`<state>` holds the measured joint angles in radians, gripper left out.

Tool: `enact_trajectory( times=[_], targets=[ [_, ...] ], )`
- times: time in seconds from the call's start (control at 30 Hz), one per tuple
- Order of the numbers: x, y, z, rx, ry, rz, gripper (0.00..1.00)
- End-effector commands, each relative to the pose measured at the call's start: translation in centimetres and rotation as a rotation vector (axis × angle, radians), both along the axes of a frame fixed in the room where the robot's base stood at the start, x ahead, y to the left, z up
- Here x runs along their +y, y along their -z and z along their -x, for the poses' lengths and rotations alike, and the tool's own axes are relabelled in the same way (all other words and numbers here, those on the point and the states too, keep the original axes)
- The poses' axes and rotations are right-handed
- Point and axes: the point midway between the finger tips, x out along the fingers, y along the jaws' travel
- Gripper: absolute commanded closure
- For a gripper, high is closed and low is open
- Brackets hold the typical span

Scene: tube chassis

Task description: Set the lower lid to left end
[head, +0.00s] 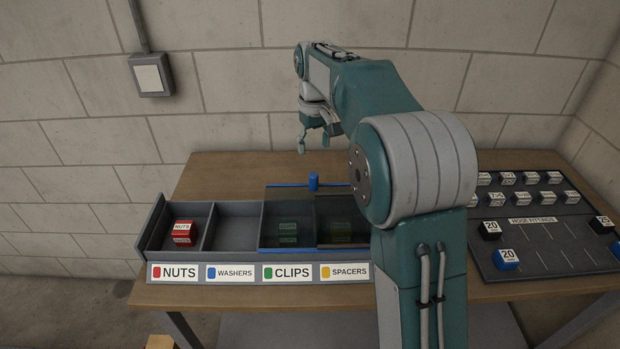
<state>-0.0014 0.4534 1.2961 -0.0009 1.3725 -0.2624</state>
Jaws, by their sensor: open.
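A dark compartment box stands on the table, with sections labelled nuts, washers, clips and spacers. A dark see-through lid (287,216) lies over the clips and spacers sections, at the right part of the box. A blue bar with an upright blue knob (313,182) runs along its back edge. I cannot tell the lower lid from any other lid here. The nuts and washers sections at the left are uncovered. My gripper (315,142) is open and empty, above and behind the blue knob, apart from it. My arm hides the box's right end.
Red nuts blocks (182,232) sit in the leftmost section; the washers section (236,234) looks empty. Green and yellow blocks show dimly under the lid. A dark hose fittings board (545,243) with several blocks lies at the right. The wooden table (205,180) is bare behind the box.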

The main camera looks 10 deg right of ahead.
Motion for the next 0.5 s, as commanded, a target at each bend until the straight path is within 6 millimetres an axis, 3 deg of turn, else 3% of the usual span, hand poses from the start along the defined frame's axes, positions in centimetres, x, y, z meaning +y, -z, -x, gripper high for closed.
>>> enact_trajectory(
  times=[0.27, 0.5],
  targets=[
    [-0.2, 1.8, -1.2, 0.021, -0.01, -0.001, 0.29],
    [0.0, 5.9, -1.1, 0.024, -0.01, 0.0, 0.29]
  ],
)
